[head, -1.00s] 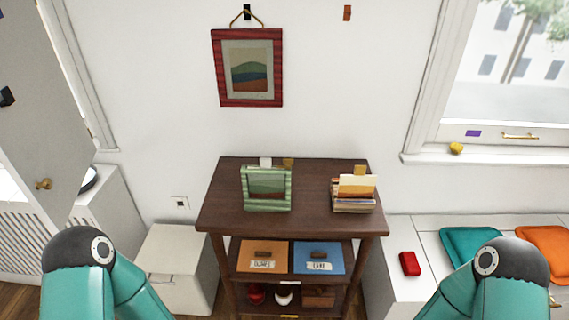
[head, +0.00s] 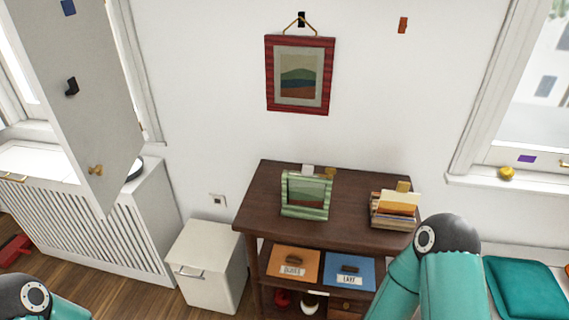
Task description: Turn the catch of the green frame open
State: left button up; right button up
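The green frame (head: 306,196) stands upright on the dark wooden table (head: 348,231), left of the middle, with a picture in it facing me. Its catch cannot be made out; the back of the frame is hidden. A small white thing and a brass-coloured thing stand just behind it. Both of my arms show only as teal links with dark joints, the left at the lower left corner and the right at the lower right. Neither gripper shows, and neither arm touches the frame.
A stack of cards (head: 395,208) stands at the table's right end. A red framed picture (head: 299,74) hangs above. A white cabinet (head: 208,263) stands left of the table.

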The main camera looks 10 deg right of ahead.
aim_at(330, 172)
jog(key=z, duration=0.2)
jog(key=i, duration=0.2)
jog(key=u, duration=2.25)
jog(key=k, duration=1.65)
jog(key=z, duration=1.1)
jog(key=i, duration=1)
jog(key=z, duration=0.05)
